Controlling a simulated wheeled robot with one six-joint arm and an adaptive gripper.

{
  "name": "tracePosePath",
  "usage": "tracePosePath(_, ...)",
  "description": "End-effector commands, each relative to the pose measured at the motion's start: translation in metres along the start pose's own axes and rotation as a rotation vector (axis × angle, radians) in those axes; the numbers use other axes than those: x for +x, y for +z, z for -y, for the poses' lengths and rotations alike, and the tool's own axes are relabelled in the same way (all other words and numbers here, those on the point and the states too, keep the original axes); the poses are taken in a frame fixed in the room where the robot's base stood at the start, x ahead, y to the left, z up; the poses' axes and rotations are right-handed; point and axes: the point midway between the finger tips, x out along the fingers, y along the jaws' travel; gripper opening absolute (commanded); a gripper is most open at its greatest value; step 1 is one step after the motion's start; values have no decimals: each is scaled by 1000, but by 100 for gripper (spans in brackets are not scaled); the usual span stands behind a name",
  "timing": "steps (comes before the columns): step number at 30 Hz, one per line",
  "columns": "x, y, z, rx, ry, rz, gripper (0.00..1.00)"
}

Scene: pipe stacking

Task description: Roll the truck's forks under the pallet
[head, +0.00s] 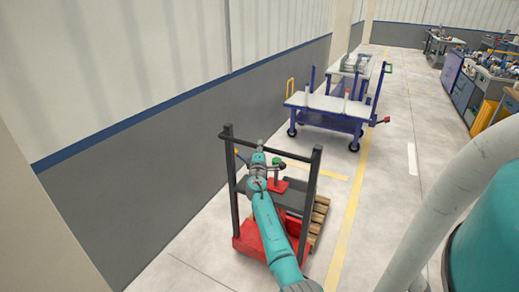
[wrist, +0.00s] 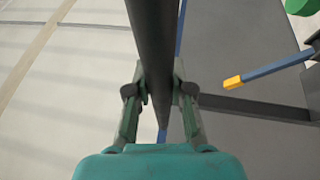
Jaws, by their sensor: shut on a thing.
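The truck has a red base (head: 248,240) and a dark upright frame with two posts and a crossbar. It stands beside the grey wall. My gripper (head: 259,158) is at the top of this frame, and in the wrist view my gripper (wrist: 160,98) is shut on the dark handle bar (wrist: 152,40), which passes between its fingers. The wooden pallet (head: 319,214) shows just right of and beyond the truck, partly behind its right post. The forks are hidden, so I cannot tell whether they are under the pallet.
A blue cart (head: 325,117) with a white top stands farther along the wall. A yellow floor line (head: 352,205) runs right of the pallet. Workbenches (head: 490,85) line the far right. The floor between line and benches is clear. A blue lever with yellow tip (wrist: 233,83) lies near my gripper.

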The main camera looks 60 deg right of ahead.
Motion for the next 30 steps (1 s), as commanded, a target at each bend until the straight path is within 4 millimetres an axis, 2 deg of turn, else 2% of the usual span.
tracePosePath(6,1,5,2,-1,-4,9,0)
tracePosePath(7,1,5,2,-1,-4,9,26)
tracePosePath(9,1,5,2,-1,-4,9,43)
tracePosePath(10,1,4,2,-1,-3,8,48)
tracePosePath(22,-6,2,2,1,-2,4,48)
tracePosePath(26,-21,2,2,0,-2,3,48)
tracePosePath(30,-46,2,3,0,-3,4,48)
